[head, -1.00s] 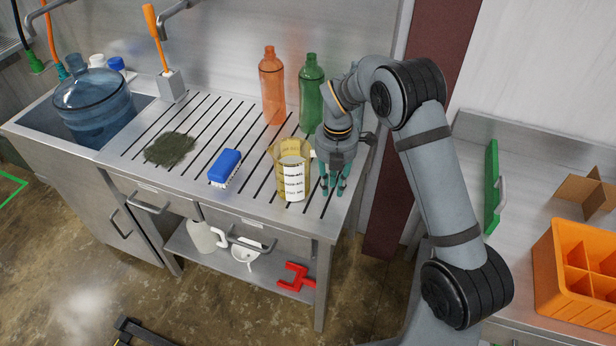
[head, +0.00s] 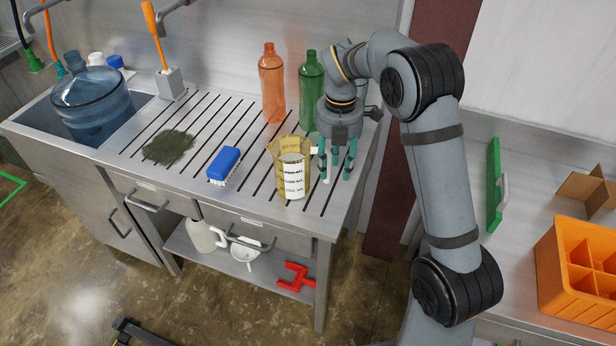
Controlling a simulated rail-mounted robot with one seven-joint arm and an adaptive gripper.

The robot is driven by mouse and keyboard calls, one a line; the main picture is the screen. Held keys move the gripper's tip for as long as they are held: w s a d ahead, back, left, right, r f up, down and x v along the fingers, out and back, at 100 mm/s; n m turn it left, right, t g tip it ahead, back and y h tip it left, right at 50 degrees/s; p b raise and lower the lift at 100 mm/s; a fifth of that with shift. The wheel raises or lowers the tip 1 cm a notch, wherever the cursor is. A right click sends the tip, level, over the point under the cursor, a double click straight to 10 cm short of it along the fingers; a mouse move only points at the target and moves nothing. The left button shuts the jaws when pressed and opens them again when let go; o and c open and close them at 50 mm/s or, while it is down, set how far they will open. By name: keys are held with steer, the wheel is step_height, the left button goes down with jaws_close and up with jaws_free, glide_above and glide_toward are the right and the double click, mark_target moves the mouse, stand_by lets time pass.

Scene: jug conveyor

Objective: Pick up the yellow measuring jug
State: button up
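The yellow measuring jug (head: 291,167) stands upright on the slotted steel counter (head: 215,125), with a white label on its front and its handle on the right side. My gripper (head: 336,178) points down just right of the jug, with its teal fingers spread apart. The left finger is beside or overlapping the jug's handle. I cannot tell whether it touches the handle. Nothing shows held between the fingers.
An orange bottle (head: 271,85) and a green bottle (head: 311,92) stand behind the jug, the green one close to my gripper. A blue brush (head: 225,165) and a dark green pad (head: 168,147) lie to the left. The counter's front right corner is bare.

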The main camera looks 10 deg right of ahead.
step_height(320, 180, up, 3)
steer(key=shift+f, duration=0.2)
steer(key=shift+o, duration=0.9)
steer(key=shift+r, duration=0.5)
steer(key=o, duration=1.4)
steer(key=shift+r, duration=0.1)
